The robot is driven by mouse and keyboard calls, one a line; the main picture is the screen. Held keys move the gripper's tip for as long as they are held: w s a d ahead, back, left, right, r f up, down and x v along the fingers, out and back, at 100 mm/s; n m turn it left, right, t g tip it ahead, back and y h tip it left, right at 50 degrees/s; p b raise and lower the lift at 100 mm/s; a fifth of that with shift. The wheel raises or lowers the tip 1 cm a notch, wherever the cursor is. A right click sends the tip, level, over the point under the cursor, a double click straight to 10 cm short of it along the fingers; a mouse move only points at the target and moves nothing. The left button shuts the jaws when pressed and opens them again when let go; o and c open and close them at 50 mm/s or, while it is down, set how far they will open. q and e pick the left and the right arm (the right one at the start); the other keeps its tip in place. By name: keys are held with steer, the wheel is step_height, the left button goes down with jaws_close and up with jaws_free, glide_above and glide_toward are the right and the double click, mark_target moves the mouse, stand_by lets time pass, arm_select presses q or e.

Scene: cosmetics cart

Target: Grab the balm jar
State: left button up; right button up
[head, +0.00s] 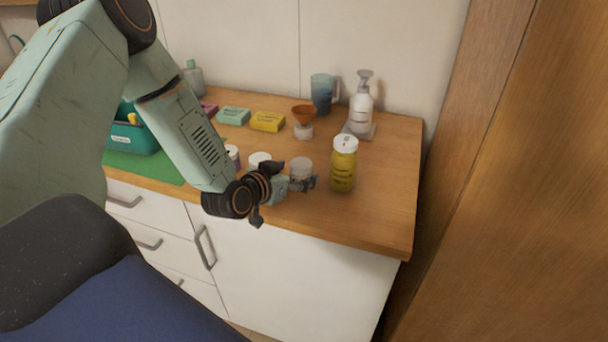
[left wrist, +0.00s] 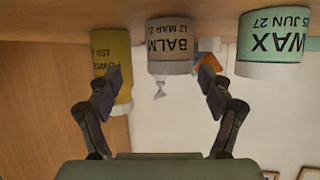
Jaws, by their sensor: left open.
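The balm jar (left wrist: 170,45) is a small greyish jar labelled BALM, shown upside down in the left wrist view, ahead of my fingers and between them. In the head view the balm jar (head: 301,164) stands near the front of the wooden counter, partly hidden by my left gripper. My left gripper (head: 296,178) is open and in front of the jar. In the left wrist view its two fingers (left wrist: 157,85) are spread with nothing between the tips. I cannot tell the exact gap to the jar. My right gripper is not in view.
A yellow powder bottle (head: 343,168) stands close right of the balm jar. A wax jar (left wrist: 268,45) stands on its other side. Behind are a funnel (head: 303,114), soap boxes (head: 267,121), a pump bottle (head: 361,108) and a blue jug (head: 322,94). The counter's right end is clear.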

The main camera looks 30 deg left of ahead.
mark_target(293, 170)
arm_select(q)
steer(key=w, duration=0.1)
steer(key=w+a+f, duration=0.1)
steer(key=w+f, duration=0.1)
steer(key=w, duration=0.1)
steer(key=shift+a+b, duration=0.3)
steer(key=shift+a, duration=0.05)
steer(key=shift+w, duration=0.2)
steer(key=shift+d+r, duration=0.25)
steer(key=shift+d, duration=0.15)
steer(key=shift+c, duration=0.3)
steer(key=shift+a+f, duration=0.15)
steer(key=shift+a, duration=0.15)
steer(key=c, duration=0.5)
steer(key=shift+d, duration=0.3)
steer(key=c, duration=0.6)
steer(key=shift+a, duration=0.25)
steer(key=shift+c, duration=0.8)
